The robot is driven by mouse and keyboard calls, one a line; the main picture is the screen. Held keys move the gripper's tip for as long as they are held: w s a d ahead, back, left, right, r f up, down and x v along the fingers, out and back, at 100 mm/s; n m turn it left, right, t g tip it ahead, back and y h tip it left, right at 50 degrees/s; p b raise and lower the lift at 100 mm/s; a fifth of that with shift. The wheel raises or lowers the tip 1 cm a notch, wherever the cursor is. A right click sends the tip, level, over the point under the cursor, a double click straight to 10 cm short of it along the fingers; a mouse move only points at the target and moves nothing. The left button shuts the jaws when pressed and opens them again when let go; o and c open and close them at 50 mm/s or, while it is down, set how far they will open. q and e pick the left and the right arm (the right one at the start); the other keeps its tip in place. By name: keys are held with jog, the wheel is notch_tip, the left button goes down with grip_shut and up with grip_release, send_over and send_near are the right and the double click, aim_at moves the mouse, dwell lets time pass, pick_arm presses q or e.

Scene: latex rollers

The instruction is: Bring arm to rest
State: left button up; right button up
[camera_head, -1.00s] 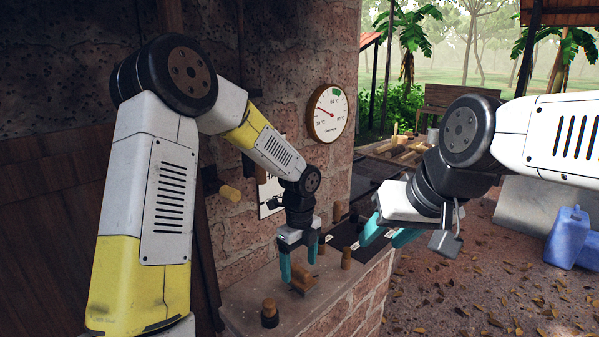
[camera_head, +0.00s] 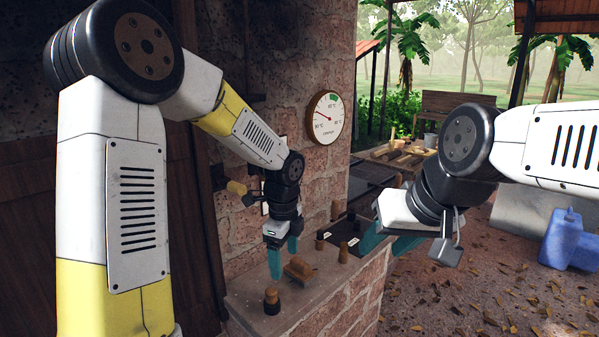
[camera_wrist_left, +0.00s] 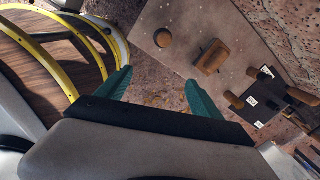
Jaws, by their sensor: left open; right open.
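My left gripper (camera_head: 283,262) is open with teal fingers. It hangs above the stone ledge (camera_head: 240,297), beside a brown wooden block (camera_head: 299,269) and a dark peg with a wooden top (camera_head: 271,301). In the left wrist view its fingers (camera_wrist_left: 160,95) are spread with nothing between them; the block (camera_wrist_left: 213,57) lies up and to the right of them, apart. My right gripper (camera_head: 388,243) is open and empty, in front of the ledge's right end; its white body hides part of it.
A dark mat (camera_head: 343,238) with several wooden pegs lies farther along the ledge. A round temperature dial (camera_head: 326,118) hangs on the brick wall. Blue jugs (camera_head: 562,237) stand on the ground at right. Yellow curved rails (camera_wrist_left: 60,38) show in the left wrist view.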

pick_arm(q)
jog(key=s+a+r+n+t+h, duration=0.1)
jog(key=s+a+r+n+t, duration=0.1)
jog(key=s+a+r+n, duration=0.3)
jog(key=s+a+r+n+t+h, duration=0.1)
jog(key=s+a+r+n+t, duration=0.2)
jog(key=s+r+n, duration=0.8)
jog(key=shift+s+a+n, duration=0.8)
jog(key=shift+a+n, duration=0.45)
jog(key=shift+n, duration=1.75)
